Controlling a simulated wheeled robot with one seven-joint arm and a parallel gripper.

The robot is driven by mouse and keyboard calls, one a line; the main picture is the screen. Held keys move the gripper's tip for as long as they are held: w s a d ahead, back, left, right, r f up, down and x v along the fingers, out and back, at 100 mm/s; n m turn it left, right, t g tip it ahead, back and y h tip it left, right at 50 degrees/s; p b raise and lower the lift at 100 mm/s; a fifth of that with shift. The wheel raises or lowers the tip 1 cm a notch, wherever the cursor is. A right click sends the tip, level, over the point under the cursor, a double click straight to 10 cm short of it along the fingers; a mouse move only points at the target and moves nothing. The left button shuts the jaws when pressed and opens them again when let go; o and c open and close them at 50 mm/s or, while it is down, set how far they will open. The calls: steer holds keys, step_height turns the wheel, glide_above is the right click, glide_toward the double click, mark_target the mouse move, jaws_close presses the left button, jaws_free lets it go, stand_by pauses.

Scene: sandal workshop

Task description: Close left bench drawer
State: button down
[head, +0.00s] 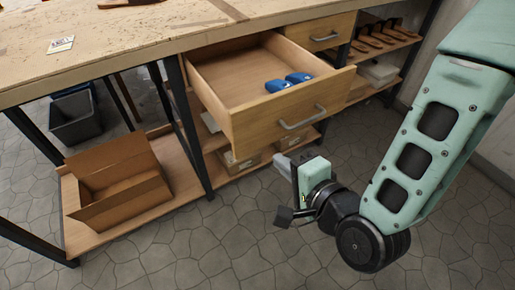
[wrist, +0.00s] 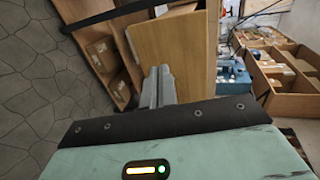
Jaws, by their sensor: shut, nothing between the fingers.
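The left bench drawer (head: 269,107) is pulled well out from under the bench top, with a light wood front and a metal bar handle (head: 303,118). In the wrist view the fingers (wrist: 158,84) overlap the lower part of a wooden panel (wrist: 172,50), which looks like the drawer front. I cannot tell whether they touch it.
The right drawer (head: 322,32) is shut. Shelves below hold cardboard boxes (head: 238,162) and sandals (head: 381,36). An open carton (head: 120,183) sits on the low left shelf, a dark bin (head: 74,118) behind it. The stone floor (head: 215,255) in front is clear.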

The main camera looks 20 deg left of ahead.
mark_target(250, 133)
steer(key=x, duration=0.6)
steer(key=r+x, duration=0.1)
steer(key=x, duration=0.3)
steer(key=shift+w+a+p, duration=0.1)
steer(key=shift+a+p, duration=0.1)
steer(key=shift+p, duration=0.15)
